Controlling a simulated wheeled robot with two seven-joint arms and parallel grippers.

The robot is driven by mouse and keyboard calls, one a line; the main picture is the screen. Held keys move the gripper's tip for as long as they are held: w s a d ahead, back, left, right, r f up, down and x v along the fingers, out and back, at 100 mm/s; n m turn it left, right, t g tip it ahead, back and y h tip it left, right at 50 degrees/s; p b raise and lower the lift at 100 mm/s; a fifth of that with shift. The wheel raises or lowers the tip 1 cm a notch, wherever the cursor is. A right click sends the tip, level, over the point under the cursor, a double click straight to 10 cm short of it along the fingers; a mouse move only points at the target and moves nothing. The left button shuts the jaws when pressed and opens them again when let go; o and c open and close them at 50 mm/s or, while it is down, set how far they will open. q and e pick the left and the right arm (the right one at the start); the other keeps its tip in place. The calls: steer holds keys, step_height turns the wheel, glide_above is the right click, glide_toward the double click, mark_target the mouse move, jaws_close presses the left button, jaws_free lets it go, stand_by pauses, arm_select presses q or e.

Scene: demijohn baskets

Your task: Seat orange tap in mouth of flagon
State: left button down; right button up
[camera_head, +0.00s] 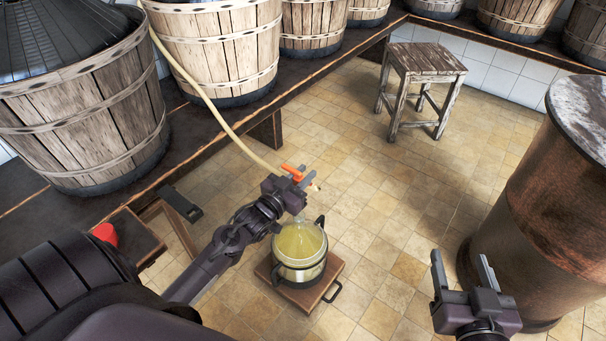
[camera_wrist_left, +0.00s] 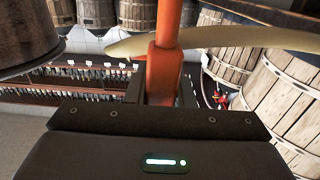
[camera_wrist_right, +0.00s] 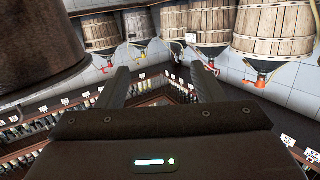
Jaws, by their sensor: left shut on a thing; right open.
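My left gripper (camera_head: 299,179) is shut on the orange tap (camera_head: 292,171), above and slightly behind the flagon in the head view. The tap stands as an orange shaft between the fingers in the left wrist view (camera_wrist_left: 164,65). A pale hose (camera_head: 205,97) runs to the tap from the upper left. The flagon (camera_head: 299,241) is clear glass with yellowish contents, in a metal pot with dark handles. Its neck is pale and the mouth is hard to make out; the tap looks apart from it. My right gripper (camera_head: 461,260) is open and empty at the lower right.
The pot stands on a low wooden stand (camera_head: 330,273) with a dark handle. A bench (camera_head: 330,60) with several wooden tubs (camera_head: 222,48) runs along the wall. A wooden stool (camera_head: 428,62) stands further back. A rusty drum (camera_head: 545,190) is at the right. Tiled floor (camera_head: 375,200) lies free between.

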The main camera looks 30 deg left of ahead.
arm_select(q)
steer(key=shift+f, duration=0.2)
step_height(320, 180, down, 3)
steer(key=shift+r+b, duration=0.2)
steer(key=shift+b, duration=0.7)
steer(key=shift+f, duration=0.25)
arm_select(e)
step_height(320, 180, up, 16)
steer(key=s+d+t+y, duration=0.1)
steer(key=t+y, duration=0.2)
steer(key=t, duration=0.5)
steer(key=shift+s+d, duration=0.3)
steer(key=shift+d, duration=0.1)
arm_select(q)
steer(key=shift+p, duration=0.7)
arm_select(e)
steer(key=shift+r, duration=0.9)
arm_select(q)
step_height(320, 180, down, 7)
steer(key=b, duration=0.4)
steer(key=shift+b, duration=0.4)
arm_select(e)
steer(key=shift+f, duration=2.4)
arm_select(q)
steer(key=c, duration=1.2)
jaws_free()
steer(key=shift+f, duration=0.1)
steer(key=shift+o, duration=0.2)
